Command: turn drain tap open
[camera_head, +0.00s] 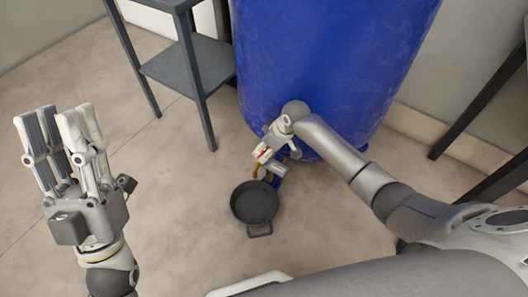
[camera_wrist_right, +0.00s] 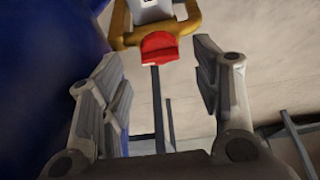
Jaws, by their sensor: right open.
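The drain tap is low on the front of a large blue tank (camera_head: 325,55). In the head view its red part (camera_head: 263,153) shows beside my right gripper (camera_head: 270,160), which partly covers the tap. In the right wrist view the red tap handle (camera_wrist_right: 160,47) sits in front of a brass-coloured, fork-shaped part (camera_wrist_right: 124,40), just beyond and between the fingertips. My right gripper (camera_wrist_right: 163,75) is open, with a finger on each side and no visible contact with the handle. My left gripper (camera_head: 58,118) is open and empty, raised at the left, far from the tap.
A black pan (camera_head: 254,203) with a loop handle stands on the floor just below the tap. A dark metal shelf stand (camera_head: 190,65) is left of the tank. Dark table legs (camera_head: 480,105) stand at the right near the wall. The floor between the left gripper and the pan is clear.

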